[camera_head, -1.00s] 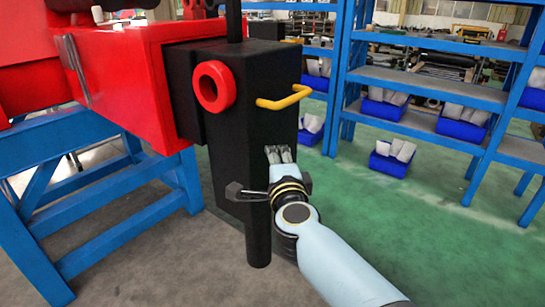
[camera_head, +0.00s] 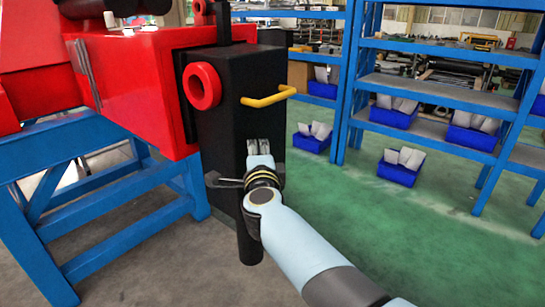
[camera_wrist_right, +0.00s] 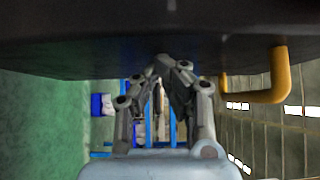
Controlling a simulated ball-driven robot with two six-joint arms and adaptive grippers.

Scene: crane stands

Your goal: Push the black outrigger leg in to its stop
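The black outrigger leg (camera_head: 222,110) is an upright box at the end of the red beam (camera_head: 140,75). A red ring (camera_head: 202,86) and a yellow handle (camera_head: 268,97) are on it, and a black post (camera_head: 250,235) extends below. Only a narrow dark strip shows between leg and red beam. My right gripper (camera_head: 258,147) is at the leg's right-hand face, below the handle, seemingly touching it. In the right wrist view its fingers (camera_wrist_right: 163,64) converge, tips together and empty, against the dark leg (camera_wrist_right: 80,45). My left gripper is not in view.
A blue trestle (camera_head: 120,210) stands under the red beam. Blue shelving (camera_head: 430,90) stands behind at right. Blue bins with white contents (camera_head: 400,172) sit on the green floor. The floor right of my arm is clear.

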